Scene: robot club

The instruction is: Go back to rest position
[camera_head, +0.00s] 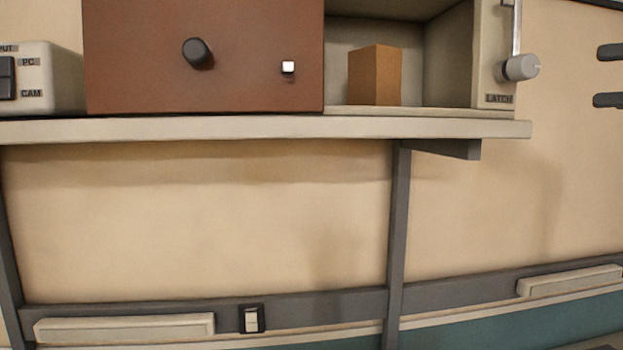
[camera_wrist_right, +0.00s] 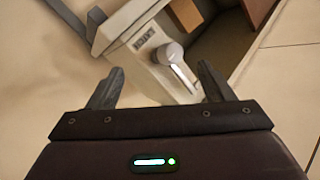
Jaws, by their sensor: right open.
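My right gripper (camera_head: 608,76) shows only as two dark fingertips at the right edge of the head view. In the right wrist view its fingers (camera_wrist_right: 159,90) are spread apart with nothing between them. A grey latch knob (camera_head: 521,67) on a metal lever sits on the right face of the cabinet, above the word LATCH. In the head view the fingers are to the right of the knob and apart from it. The knob also shows ahead of the fingers in the right wrist view (camera_wrist_right: 170,52). My left gripper is not in view.
A shelf (camera_head: 260,128) carries the cabinet, with a brown sliding door or panel (camera_head: 240,80) and an open bay holding an orange-brown block (camera_head: 375,75). A switch box (camera_head: 45,80) stands at the left. The wall below has a rocker switch (camera_head: 251,319) on a rail.

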